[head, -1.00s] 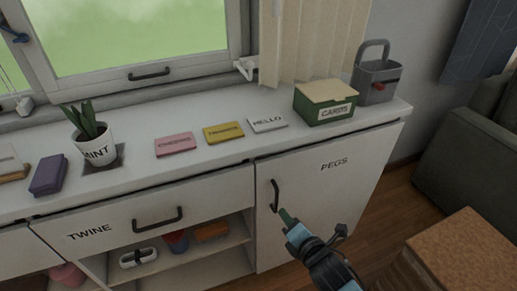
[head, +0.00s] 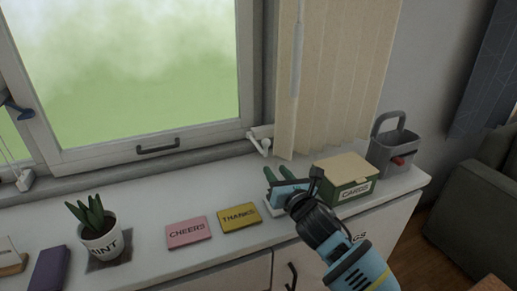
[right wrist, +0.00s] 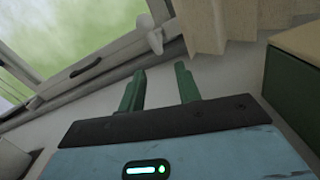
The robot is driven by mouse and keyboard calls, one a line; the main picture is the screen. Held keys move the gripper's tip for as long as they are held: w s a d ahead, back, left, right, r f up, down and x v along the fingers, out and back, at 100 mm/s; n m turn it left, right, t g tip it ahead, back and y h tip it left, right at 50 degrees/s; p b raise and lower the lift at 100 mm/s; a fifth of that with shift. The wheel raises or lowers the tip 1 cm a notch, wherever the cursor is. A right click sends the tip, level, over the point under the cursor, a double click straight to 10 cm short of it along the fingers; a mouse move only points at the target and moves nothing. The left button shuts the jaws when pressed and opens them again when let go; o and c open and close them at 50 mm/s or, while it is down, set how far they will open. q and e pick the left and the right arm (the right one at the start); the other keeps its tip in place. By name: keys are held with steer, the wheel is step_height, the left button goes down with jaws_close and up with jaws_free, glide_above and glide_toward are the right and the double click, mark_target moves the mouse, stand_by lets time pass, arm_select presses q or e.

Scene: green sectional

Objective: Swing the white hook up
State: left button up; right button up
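The white hook (head: 262,141) is mounted on the window frame's lower right corner, just left of the blind, and its free end points downward. It also shows in the right wrist view (right wrist: 152,36), beyond my fingertips. My right gripper (head: 282,172) is over the white sideboard top, below and slightly right of the hook and apart from it. Its two green fingers are spread with nothing between them in the right wrist view (right wrist: 161,75). It partly covers the white card on the sideboard. My left gripper is not in view.
The beige vertical blind (head: 335,75) hangs right beside the hook. A green card box (head: 345,178) and a grey caddy (head: 393,150) stand right of my gripper. A yellow card (head: 239,217), a pink card (head: 188,232) and a potted plant (head: 100,240) are to the left.

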mark_target(266, 156)
steer(key=shift+w, duration=0.2)
steer(key=shift+s+r, duration=0.2)
steer(key=shift+r, duration=0.05)
steer(key=shift+w+a, duration=0.1)
steer(key=shift+w, duration=0.2)
steer(key=b+x, duration=0.1)
steer(key=x, duration=0.4)
steer(key=shift+w+f, duration=0.1)
steer(key=shift+w, duration=0.05)
steer(key=shift+x, duration=0.85)
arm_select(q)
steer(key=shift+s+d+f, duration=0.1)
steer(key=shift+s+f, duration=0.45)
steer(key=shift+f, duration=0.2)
arm_select(e)
jaws_close()
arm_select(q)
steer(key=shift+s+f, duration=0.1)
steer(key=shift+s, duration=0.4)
